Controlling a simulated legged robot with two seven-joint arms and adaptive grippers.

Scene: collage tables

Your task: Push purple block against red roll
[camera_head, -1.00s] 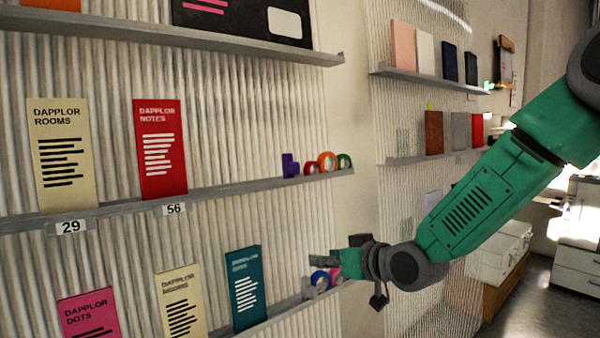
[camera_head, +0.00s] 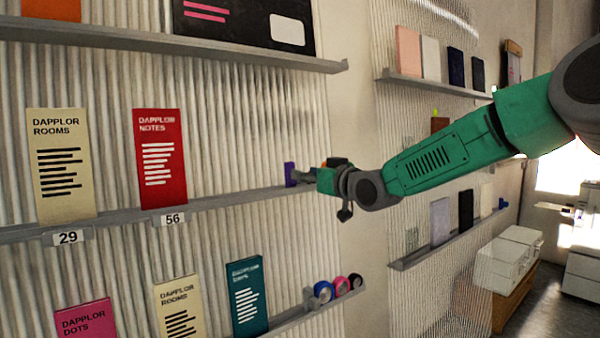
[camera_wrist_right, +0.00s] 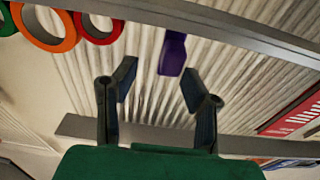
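In the right wrist view the purple block (camera_wrist_right: 173,53) shows beyond and between my fingertips. The red roll (camera_wrist_right: 103,40) is at the upper left there, with a clear gap between it and the block. In the head view my gripper and arm hide the red roll. My right gripper (camera_head: 308,176) is at the shelf by the block; in the wrist view its two fingers (camera_wrist_right: 158,85) are apart with nothing between them.
An orange roll (camera_wrist_right: 45,46) and a green roll (camera_wrist_right: 5,22) sit beyond the red roll. The middle shelf (camera_head: 235,198) also holds a red booklet (camera_head: 160,185) and a cream one (camera_head: 62,200). Several rolls (camera_head: 323,291) stand on the lower shelf.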

